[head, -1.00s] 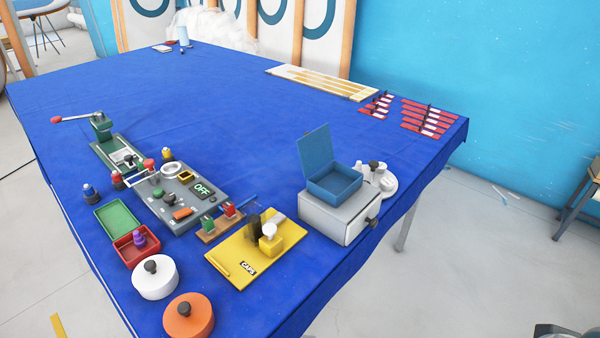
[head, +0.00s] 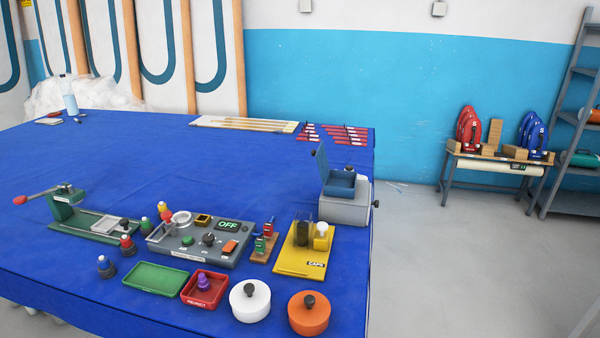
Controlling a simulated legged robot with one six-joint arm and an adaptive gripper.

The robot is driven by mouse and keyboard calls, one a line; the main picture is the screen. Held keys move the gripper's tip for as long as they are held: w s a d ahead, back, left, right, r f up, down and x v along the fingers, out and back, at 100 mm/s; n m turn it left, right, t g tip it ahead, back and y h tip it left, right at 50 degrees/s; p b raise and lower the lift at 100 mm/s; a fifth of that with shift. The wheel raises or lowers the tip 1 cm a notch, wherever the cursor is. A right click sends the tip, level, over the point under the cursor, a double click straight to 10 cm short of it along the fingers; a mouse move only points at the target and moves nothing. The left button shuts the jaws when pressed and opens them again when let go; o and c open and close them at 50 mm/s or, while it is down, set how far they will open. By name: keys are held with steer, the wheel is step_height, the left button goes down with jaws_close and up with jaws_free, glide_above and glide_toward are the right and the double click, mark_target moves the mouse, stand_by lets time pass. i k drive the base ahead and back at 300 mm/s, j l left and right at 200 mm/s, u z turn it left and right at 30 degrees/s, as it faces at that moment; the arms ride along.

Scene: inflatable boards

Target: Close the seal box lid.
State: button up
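A blue box (head: 341,188) sits on a grey-white drawer unit (head: 345,209) near the right edge of the table. It is the only box I see with a hinged lid, so I take it as the seal box. Its blue lid (head: 333,164) stands up, open, at the left and back side of the box. I cannot make out what is inside. My gripper is not in view.
The blue table (head: 130,180) is crowded at the front: a grey control panel (head: 190,256) reading OFF, a yellow CAPS board (head: 295,262), green and red trays, white (head: 250,303) and orange (head: 308,316) pots. Floor right of the table is clear, up to a wooden stand (head: 490,165).

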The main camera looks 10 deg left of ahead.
mark_target(321, 158)
steer(key=j+z, duration=0.1)
steer(key=j, duration=0.35)
steer(key=k+j+z, duration=0.1)
steer(key=j, duration=0.35)
steer(key=k+j+z, duration=0.1)
steer(key=j, duration=0.35)
steer(key=j+z, duration=0.1)
steer(key=j, duration=0.35)
steer(key=i+j, duration=0.15)
steer(key=j, duration=0.2)
steer(key=i+j+z, duration=0.1)
steer(key=j, duration=0.2)
steer(key=i+j, duration=0.15)
steer(key=j, duration=0.2)
steer(key=i+j+z, duration=0.1)
steer(key=j, duration=0.25)
